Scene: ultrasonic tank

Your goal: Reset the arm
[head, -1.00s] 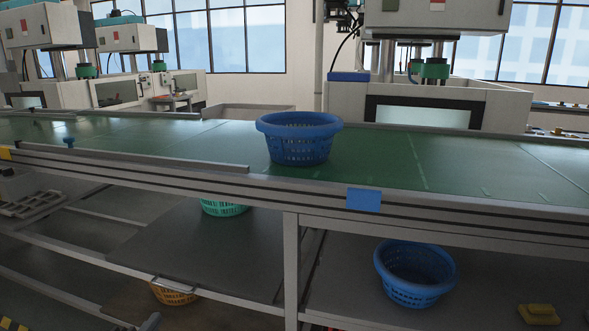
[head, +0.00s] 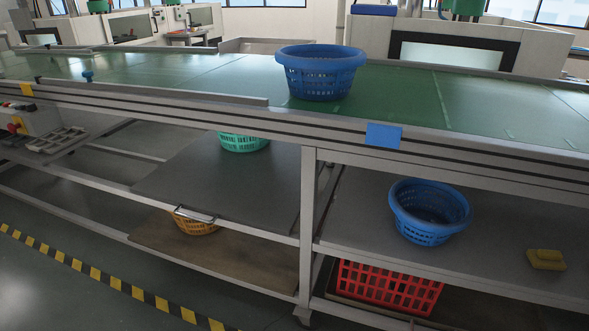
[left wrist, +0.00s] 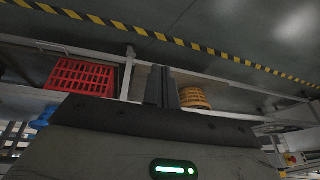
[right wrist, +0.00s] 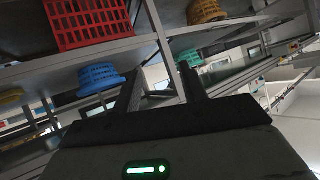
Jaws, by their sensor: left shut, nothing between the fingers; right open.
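My left gripper (left wrist: 161,88) shows in the left wrist view, with its two fingers together and nothing between them. My right gripper (right wrist: 163,88) shows in the right wrist view, with its fingers apart and empty. Neither gripper is in the head view. Both wrist views look toward the shelves under the conveyor, and neither gripper touches anything visible.
A blue basket (head: 318,78) stands on the green conveyor (head: 200,82). Below are another blue basket (head: 429,212), a yellow block (head: 546,259), a green basket (head: 243,142), an orange basket (head: 195,224) and a red crate (head: 388,288). Striped floor tape (head: 98,276) crosses clear floor.

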